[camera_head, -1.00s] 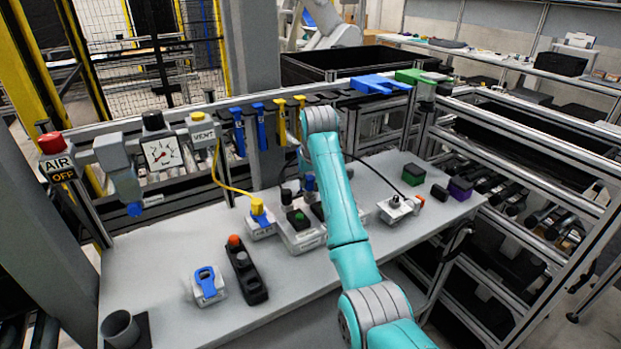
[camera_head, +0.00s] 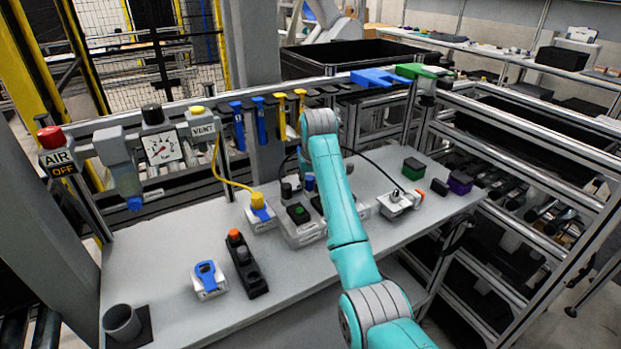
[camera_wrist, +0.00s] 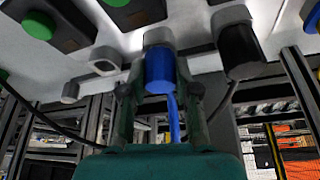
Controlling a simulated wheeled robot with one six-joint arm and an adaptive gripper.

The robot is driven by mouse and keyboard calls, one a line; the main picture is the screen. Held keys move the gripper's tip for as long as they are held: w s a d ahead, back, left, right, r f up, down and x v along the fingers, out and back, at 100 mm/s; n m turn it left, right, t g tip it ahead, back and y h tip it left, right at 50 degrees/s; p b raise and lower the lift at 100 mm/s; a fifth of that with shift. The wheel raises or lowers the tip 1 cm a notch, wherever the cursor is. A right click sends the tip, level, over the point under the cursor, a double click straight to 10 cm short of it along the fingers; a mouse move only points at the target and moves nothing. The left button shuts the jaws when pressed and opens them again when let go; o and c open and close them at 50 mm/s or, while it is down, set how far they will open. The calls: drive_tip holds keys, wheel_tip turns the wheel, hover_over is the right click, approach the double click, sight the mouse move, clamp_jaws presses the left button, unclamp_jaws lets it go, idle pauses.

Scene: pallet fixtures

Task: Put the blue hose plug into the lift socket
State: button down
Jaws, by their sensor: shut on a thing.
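In the wrist view the blue plug (camera_wrist: 159,72) sits between the two dark fingers of my gripper (camera_wrist: 158,80), which is shut on it. A blue hose (camera_wrist: 174,118) runs from the plug back toward the gripper body. The plug's far end meets a grey collar (camera_wrist: 158,38); I cannot tell how deeply it is seated. A black plug (camera_wrist: 240,50) sits in a similar collar to the right. In the head view a small blue part (camera_head: 309,184) shows just left of my arm, beside a black plug (camera_head: 287,191). My gripper is hidden there behind the arm. No socket label is readable.
A yellow plug (camera_head: 257,201) with a yellow hose stands left of the green-button block (camera_head: 299,212). A black box with an orange button (camera_head: 246,262) and a blue-clipped block (camera_head: 208,278) stand nearer. A white cabled box (camera_head: 396,204) is right.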

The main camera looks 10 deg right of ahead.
drive_tip(key=c, duration=0.8)
unclamp_jaws()
drive_tip(key=shift+o, duration=0.2)
drive_tip(key=shift+r, duration=0.15)
